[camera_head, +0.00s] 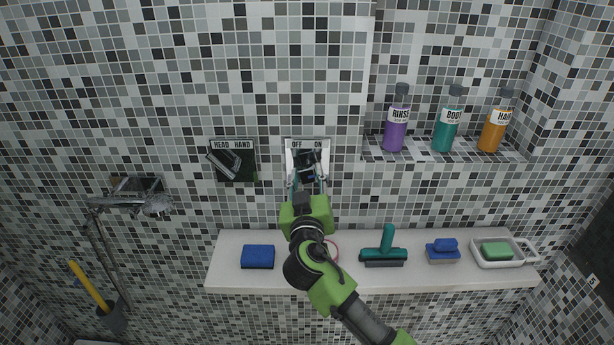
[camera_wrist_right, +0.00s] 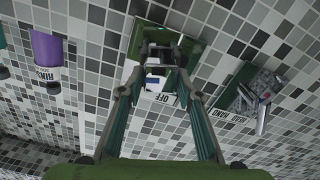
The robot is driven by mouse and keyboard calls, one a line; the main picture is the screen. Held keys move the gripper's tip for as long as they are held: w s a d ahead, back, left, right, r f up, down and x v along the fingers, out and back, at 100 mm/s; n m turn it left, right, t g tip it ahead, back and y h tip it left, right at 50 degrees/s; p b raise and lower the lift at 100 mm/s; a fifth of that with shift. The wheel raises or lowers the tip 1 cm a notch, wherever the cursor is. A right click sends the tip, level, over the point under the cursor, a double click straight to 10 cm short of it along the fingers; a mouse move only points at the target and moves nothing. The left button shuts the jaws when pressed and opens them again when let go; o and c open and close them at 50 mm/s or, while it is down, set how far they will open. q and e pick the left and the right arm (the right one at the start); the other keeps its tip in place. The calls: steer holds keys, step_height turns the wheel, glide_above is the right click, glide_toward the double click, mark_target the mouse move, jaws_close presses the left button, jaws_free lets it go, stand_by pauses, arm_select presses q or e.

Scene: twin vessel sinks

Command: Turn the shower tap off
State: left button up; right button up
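The shower tap plate (camera_head: 293,146), marked OFF and ON, is on the tiled wall near the middle of the head view. Its OFF label also shows in the right wrist view (camera_wrist_right: 150,97). The dark tap handle is partly hidden by my right gripper (camera_head: 307,177), which reaches up to it from below. In the wrist view the right gripper (camera_wrist_right: 161,58) has its fingers apart, with the tips around the dark handle. I cannot tell whether they touch it. My left gripper is not in view.
A second plate marked HEAD HAND (camera_head: 235,172) is left of the tap. A hand shower (camera_head: 150,205) hangs further left. A white ledge (camera_head: 225,270) below holds a blue sponge (camera_head: 258,257) and a squeegee (camera_head: 384,250). Several bottles stand on a tiled shelf (camera_head: 375,153) at right.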

steer(key=c, duration=0.4)
steer(key=shift+c, duration=0.2)
steer(key=shift+o, duration=0.2)
steer(key=shift+n, duration=1.3)
steer(key=n, duration=0.3)
steer(key=shift+a+f+n, duration=0.1)
steer(key=shift+n, duration=0.2)
steer(key=n+p, duration=0.1)
steer(key=n, duration=0.3)
steer(key=shift+n+p, duration=0.3)
steer(key=shift+p, duration=0.1)
steer(key=shift+f+n+p, duration=0.2)
steer(key=shift+n+p, duration=0.55)
steer(key=shift+n, duration=1.35)
